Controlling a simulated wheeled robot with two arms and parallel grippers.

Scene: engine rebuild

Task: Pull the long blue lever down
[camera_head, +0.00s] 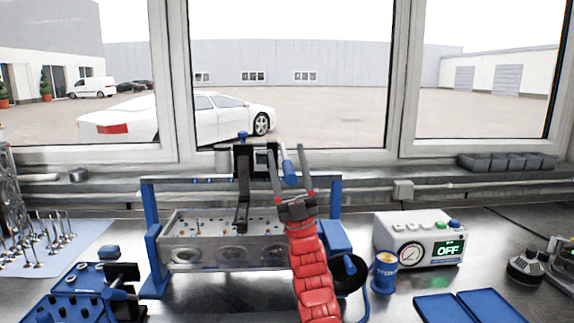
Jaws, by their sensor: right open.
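The long blue lever (289,173) is in the head view near the middle, at the top of a black press-like fixture (243,185). It points upward, with a pale section at its upper part. My right gripper (286,154), on a red arm, comes up from below with its two fingers open and pointing up. The lever appears between the fingers in the picture. I cannot tell whether they touch it. A grey cylinder head (222,240) with several valve openings sits under the fixture in a blue frame (150,215). My left gripper is not in view.
A white control box (418,238) with a gauge and an "OFF" display stands to the right, with a blue can (384,272) beside it. Blue trays (468,307) lie front right. A blue holed block (85,300) stands front left, near several valves (38,240).

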